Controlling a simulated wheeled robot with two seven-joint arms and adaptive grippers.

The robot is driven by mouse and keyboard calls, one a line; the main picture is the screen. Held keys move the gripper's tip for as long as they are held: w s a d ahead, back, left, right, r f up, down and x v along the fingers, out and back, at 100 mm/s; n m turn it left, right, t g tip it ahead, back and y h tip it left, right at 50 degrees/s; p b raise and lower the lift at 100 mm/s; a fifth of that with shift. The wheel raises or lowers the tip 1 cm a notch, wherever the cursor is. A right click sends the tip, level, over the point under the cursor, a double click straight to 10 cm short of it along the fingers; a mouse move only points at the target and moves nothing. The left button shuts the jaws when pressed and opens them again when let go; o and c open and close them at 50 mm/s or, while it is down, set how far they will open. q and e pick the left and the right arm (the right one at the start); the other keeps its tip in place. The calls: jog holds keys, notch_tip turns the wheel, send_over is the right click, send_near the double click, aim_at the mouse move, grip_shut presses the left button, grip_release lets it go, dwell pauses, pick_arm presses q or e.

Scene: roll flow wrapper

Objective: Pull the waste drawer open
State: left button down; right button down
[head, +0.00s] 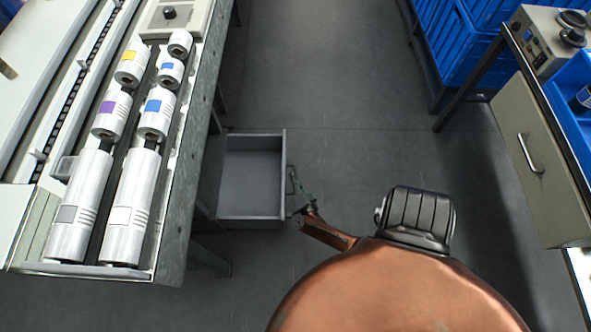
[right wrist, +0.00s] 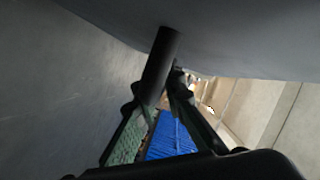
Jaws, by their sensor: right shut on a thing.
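The waste drawer (head: 252,180) is a grey open-topped box under the left machine bench. It stands out to the right of the bench edge, and its inside looks empty. Its handle (head: 291,178) is on the right-hand front face. My right gripper (head: 304,198) is at the handle and shut on it. In the right wrist view the dark round handle bar (right wrist: 161,60) runs between the fingers of my right gripper (right wrist: 165,95). The exact finger contact is partly hidden. My left gripper is not in view.
The bench (head: 170,245) on the left carries several white film rolls (head: 130,205). Blue crates (head: 465,50) stand at the upper right. A cabinet (head: 540,165) with a handle stands at the right. The grey floor (head: 340,90) between them is clear.

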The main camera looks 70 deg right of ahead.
jog(key=shift+f, duration=0.1)
jog(key=c, duration=2)
grip_release()
jog(key=v, duration=0.7)
jog(key=shift+s+a, duration=0.2)
